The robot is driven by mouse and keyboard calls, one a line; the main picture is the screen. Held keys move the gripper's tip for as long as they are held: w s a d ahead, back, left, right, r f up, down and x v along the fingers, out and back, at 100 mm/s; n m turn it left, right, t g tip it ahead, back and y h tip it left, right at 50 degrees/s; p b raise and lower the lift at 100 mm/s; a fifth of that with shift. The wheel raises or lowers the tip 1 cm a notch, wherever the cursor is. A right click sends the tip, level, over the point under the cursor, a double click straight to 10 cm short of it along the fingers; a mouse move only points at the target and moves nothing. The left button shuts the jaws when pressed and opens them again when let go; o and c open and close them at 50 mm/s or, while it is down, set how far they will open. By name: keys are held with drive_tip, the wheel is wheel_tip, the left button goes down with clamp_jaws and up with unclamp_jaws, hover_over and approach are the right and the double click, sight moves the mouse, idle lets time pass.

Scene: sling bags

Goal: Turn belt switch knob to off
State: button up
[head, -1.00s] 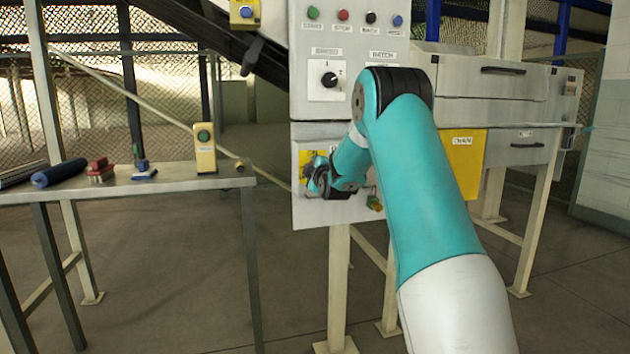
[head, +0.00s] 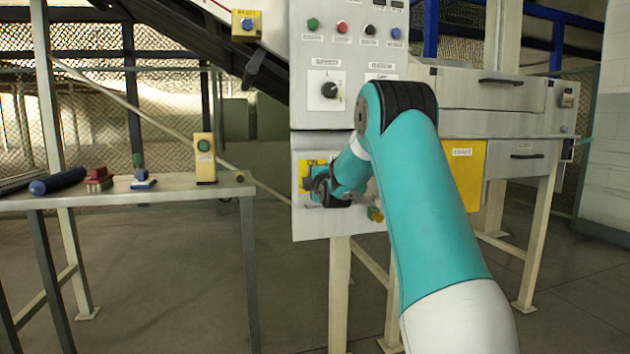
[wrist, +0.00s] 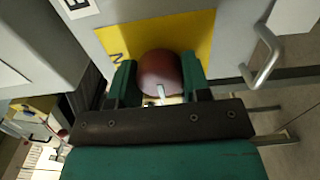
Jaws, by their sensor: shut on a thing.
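A dark red round knob (wrist: 158,68) with a white pointer mark sits on a yellow plate (wrist: 209,40) in the wrist view. The pointer mark is toward my gripper's palm. A dark letter, perhaps part of a word, shows on the plate left of the knob. My gripper (wrist: 158,80) has its two green fingers on either side of the knob and is shut on it. In the head view my gripper (head: 318,187) is at the lower panel (head: 310,225) of the grey cabinet, before the yellow plate (head: 306,168). My gripper hides the knob there.
Above is a black knob (head: 329,90) on a white plate, with several coloured buttons over it. A metal handle (wrist: 264,55) stands out right of the yellow plate. A bench (head: 150,194) with tools is at left.

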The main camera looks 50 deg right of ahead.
drive_tip(key=o, duration=0.9)
drive_tip(key=v, duration=1.7)
drive_tip(key=shift+s, duration=0.2)
